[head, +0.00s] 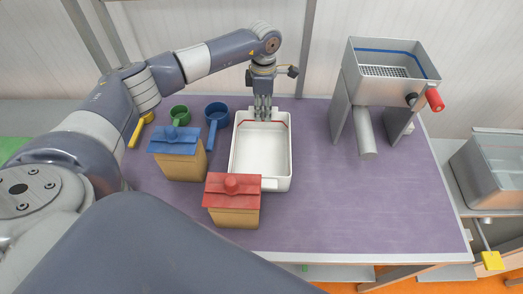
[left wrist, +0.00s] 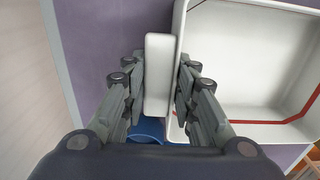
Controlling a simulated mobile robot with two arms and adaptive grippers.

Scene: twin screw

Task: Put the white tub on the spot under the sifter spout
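The white tub (head: 262,150) stands upright on the purple table, left of the sifter; a red line runs inside it. My left gripper (head: 263,112) points down at the tub's far end. In the left wrist view my left gripper (left wrist: 161,80) has its fingers on both sides of the tub's white handle (left wrist: 158,75), one between handle and tub wall, and looks shut on it. The sifter (head: 385,92) stands at the back right, with its grey spout (head: 366,135) slanting down toward the front. The table below the spout is bare. My right gripper is not in view.
A red-lidded box (head: 233,205) stands close at the tub's front left. A blue-lidded box (head: 178,160), a blue scoop (head: 216,115) and a green scoop (head: 179,113) are to the left. The purple tabletop (head: 312,190) between tub and sifter is clear.

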